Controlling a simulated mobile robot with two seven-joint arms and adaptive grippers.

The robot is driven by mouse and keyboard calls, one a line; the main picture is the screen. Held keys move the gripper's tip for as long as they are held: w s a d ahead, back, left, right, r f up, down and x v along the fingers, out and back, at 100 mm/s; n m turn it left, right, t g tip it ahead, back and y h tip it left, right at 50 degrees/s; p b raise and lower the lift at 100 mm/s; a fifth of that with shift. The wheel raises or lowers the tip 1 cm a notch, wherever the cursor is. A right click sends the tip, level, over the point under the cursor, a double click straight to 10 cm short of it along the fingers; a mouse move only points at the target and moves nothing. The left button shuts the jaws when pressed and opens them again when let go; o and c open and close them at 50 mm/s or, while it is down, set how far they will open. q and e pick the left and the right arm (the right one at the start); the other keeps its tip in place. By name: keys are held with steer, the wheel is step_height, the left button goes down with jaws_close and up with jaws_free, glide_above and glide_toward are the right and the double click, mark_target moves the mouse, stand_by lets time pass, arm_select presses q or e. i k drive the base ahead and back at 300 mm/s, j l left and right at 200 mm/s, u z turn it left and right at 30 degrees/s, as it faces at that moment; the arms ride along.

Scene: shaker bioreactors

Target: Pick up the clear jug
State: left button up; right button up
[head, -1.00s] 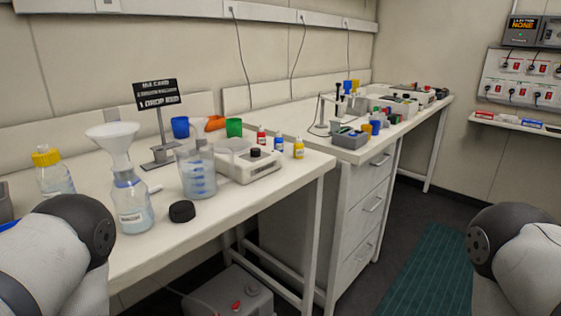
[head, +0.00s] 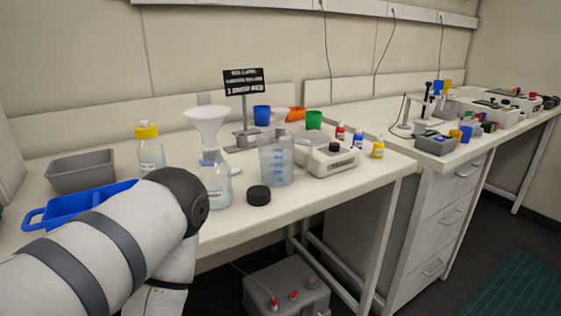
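The clear jug (head: 276,161) stands upright on the white bench in the head view, with blue markings on its side. A clear bottle (head: 216,180) with a white funnel (head: 207,124) in its neck stands to its left. A black cap (head: 258,195) lies in front of the jug. My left arm comes in from the left, in front of the bench and below the bottle. Its gripper is out of view. My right arm and gripper are out of view.
A blue tray (head: 75,207) and a grey bin (head: 82,172) are at the left, near a yellow-capped bottle (head: 150,149). A white device (head: 328,160) is right of the jug, with small coloured bottles beyond it. A sign (head: 243,82) stands behind.

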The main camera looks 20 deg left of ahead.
mark_target(275, 147)
steer(key=i+l+u, duration=0.15)
steer(key=l+u, duration=0.2)
steer(key=l, duration=0.35)
steer(key=i+l+u, duration=0.1)
steer(key=l+u, duration=0.3)
steer(key=l, duration=0.3)
steer(key=l+u, duration=0.35)
steer(key=l, duration=0.4)
